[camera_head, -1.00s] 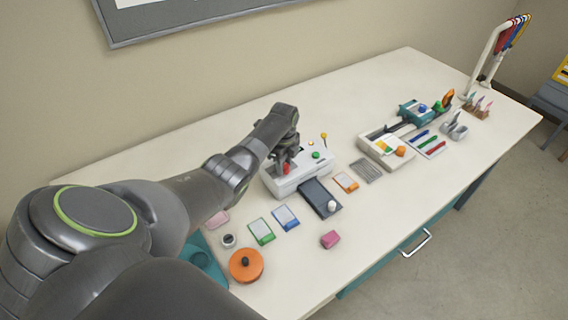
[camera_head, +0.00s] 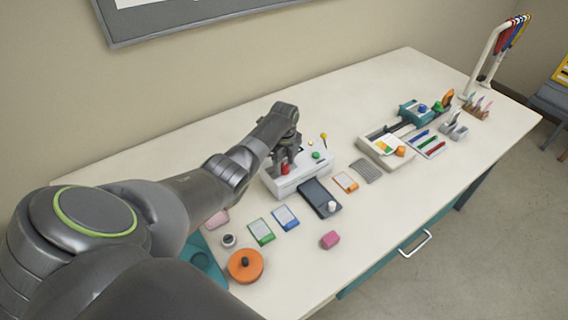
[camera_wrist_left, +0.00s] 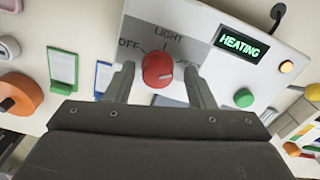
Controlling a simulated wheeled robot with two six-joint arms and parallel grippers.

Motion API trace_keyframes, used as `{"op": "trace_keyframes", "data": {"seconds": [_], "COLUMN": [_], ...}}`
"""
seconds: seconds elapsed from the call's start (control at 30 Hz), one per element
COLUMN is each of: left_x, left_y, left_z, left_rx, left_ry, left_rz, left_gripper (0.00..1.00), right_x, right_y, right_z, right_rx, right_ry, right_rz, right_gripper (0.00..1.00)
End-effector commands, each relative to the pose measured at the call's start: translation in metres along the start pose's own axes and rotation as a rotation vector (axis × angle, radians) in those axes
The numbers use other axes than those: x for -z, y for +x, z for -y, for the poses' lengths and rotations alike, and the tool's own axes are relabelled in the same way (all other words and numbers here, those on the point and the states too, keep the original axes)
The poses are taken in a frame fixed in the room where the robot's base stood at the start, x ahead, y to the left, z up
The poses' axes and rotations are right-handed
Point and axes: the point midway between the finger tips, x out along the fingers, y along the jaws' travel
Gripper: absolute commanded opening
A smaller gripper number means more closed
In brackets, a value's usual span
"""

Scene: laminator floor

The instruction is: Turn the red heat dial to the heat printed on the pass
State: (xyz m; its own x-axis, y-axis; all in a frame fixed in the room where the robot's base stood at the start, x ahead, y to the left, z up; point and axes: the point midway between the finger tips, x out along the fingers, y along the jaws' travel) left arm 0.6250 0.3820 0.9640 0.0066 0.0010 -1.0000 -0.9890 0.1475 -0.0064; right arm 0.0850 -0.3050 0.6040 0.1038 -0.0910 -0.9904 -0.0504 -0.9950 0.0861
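The red heat dial (camera_wrist_left: 158,70) sits on the white laminator (camera_head: 302,178); it also shows under my gripper in the head view (camera_head: 285,168). Around it I read OFF at the left and LIGHT at the top. A further label at the right is partly hidden by a finger. A pale mark on the dial points to the lower right. My left gripper (camera_wrist_left: 161,88) is open, one finger on each side of the dial, with gaps visible. The display (camera_wrist_left: 240,45) reads HEATING. Green (camera_head: 261,231), blue (camera_head: 286,218) and orange (camera_head: 345,182) framed cards lie nearby; their print is too small to read.
An amber lamp (camera_wrist_left: 286,67) and green button (camera_wrist_left: 243,97) are on the laminator. A dark pad (camera_head: 318,196) lies in front of it. An orange disc (camera_head: 245,265) and pink block (camera_head: 330,240) are nearer the front edge.

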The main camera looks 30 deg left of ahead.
Motion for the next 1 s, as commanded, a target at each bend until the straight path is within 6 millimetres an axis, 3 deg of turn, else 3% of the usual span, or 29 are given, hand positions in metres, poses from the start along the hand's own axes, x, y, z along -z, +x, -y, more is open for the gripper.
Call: {"op": "trace_keyframes", "data": {"seconds": [0.3,0.47,0.77,1.0], "left_x": [0.0,0.0,0.0,-0.001], "left_y": [0.001,-0.007,-0.056,-0.113], "left_z": [-0.002,-0.001,-0.001,0.0], "left_rx": [-0.005,-0.003,-0.001,0.002], "left_ry": [-0.002,-0.001,-0.001,0.0], "left_rz": [-0.002,-0.001,0.001,0.002], "left_gripper": [0.54,0.54,0.54,0.54], "right_x": [0.0,0.0,-0.001,-0.003], "right_y": [0.0,0.001,0.007,0.022], "right_z": [0.0,0.0,0.001,0.002], "right_rx": [0.0,0.0,0.0,0.0], "right_ry": [0.0,0.0,0.0,0.0], "right_rz": [0.0,0.0,0.0,0.0], "right_gripper": [0.36,0.36,0.36,0.36]}}
